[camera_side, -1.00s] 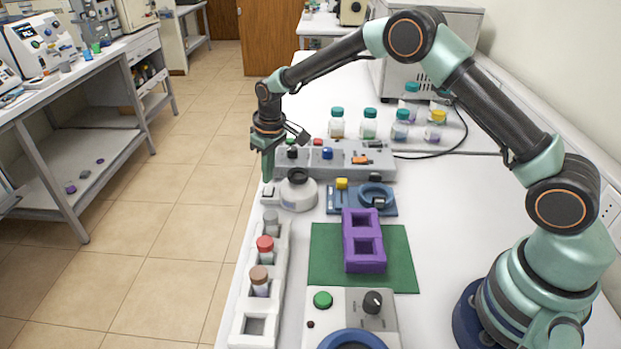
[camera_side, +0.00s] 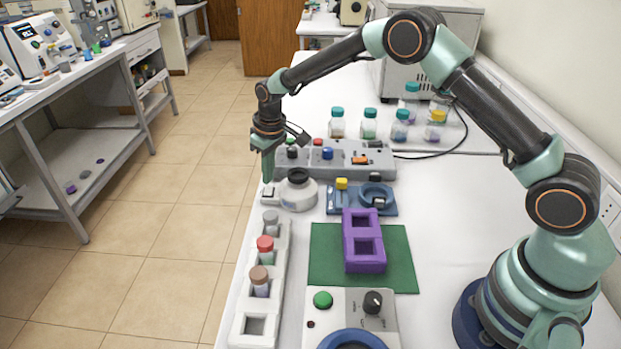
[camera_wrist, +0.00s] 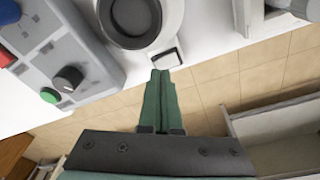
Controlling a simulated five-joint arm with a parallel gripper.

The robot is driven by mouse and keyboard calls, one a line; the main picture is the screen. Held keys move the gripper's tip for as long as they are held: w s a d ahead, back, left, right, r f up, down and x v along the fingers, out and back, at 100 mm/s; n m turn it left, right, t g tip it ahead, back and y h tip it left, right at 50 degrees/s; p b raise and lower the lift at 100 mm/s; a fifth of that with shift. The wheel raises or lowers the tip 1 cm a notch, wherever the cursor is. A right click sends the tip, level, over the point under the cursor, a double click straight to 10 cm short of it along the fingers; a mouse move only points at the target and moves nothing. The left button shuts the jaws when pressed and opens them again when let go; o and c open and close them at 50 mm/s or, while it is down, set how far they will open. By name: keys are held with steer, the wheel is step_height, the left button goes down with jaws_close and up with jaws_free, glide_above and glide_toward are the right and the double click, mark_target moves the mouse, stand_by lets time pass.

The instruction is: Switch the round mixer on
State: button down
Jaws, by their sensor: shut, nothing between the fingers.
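The round mixer (camera_side: 298,192) is a white, squat round device with a dark round top, near the bench's left edge in the side view. It also shows at the top of the wrist view (camera_wrist: 172,14). A small pale switch (camera_wrist: 166,59) in a dark frame sticks out from its side; in the side view the switch (camera_side: 268,193) is left of the body. My gripper (camera_wrist: 160,74) is shut and empty, pointing down. Its green fingertips (camera_side: 267,180) are right by the switch, at its outer edge in the wrist view. I cannot tell whether they touch it.
A grey control box (camera_side: 335,158) with coloured knobs stands just behind the mixer. A blue device (camera_side: 340,205) with a yellow knob stands to its right. A white tube rack (camera_side: 248,290) is in front. The bench edge drops to the floor at the left.

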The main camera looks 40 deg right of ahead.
steer(key=shift+f, duration=0.8)
stand_by(0.4)
steer(key=shift+r, duration=3.55)
step_height(320, 180, up, 9)
glide_above(270, 187)
steer(key=s+d, duration=0.2)
steer(key=s, duration=0.2)
steer(key=s+d+r+m+t, duration=0.2)
steer(key=s+d+r, duration=0.1)
steer(key=s+r, duration=0.4)
steer(key=s+d+m+t, duration=0.1)
steer(key=s+d, duration=0.1)
steer(key=s, duration=1.4)
steer(key=shift+d+f+t, duration=0.25)
steer(key=shift+f+t, duration=0.15)
steer(key=shift+f, duration=0.05)
